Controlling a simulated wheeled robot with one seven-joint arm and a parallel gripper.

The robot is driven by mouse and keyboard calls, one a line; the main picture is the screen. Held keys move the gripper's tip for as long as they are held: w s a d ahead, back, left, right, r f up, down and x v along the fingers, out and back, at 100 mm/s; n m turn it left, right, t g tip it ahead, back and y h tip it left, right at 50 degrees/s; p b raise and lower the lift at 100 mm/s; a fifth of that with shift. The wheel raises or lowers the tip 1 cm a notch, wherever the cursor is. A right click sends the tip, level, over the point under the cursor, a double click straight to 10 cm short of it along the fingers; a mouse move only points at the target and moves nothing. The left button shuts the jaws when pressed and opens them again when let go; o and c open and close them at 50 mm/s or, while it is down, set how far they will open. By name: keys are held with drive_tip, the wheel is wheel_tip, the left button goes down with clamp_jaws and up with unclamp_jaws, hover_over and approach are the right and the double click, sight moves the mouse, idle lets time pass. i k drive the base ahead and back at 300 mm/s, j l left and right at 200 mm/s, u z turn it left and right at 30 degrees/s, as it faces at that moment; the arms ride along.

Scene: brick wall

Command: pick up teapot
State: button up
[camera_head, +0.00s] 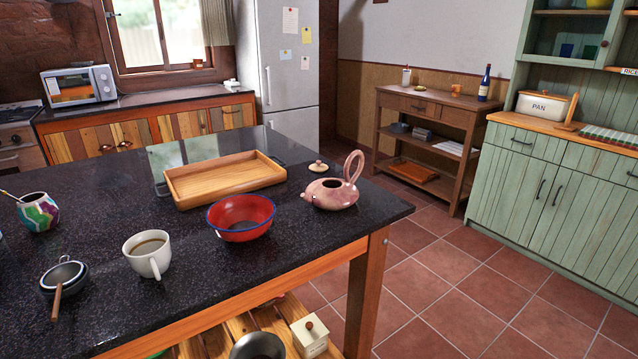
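A pink teapot (328,195) with a tall looped handle stands upright near the right corner of the dark kitchen island (310,262). Its spout points left and its top opening is uncovered. My gripper is not in view.
A red bowl (241,217) stands just left of the teapot, and a wooden tray (224,180) lies behind the bowl. A coffee mug (149,254), strainer (64,278) and colourful cup (39,211) are farther left. Tiled floor (455,268) right of the island is clear.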

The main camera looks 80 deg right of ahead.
sight(330, 194)
drive_tip(key=k+l+u, duration=0.4)
drive_tip(key=k+l, duration=0.9)
drive_tip(key=l, duration=0.1)
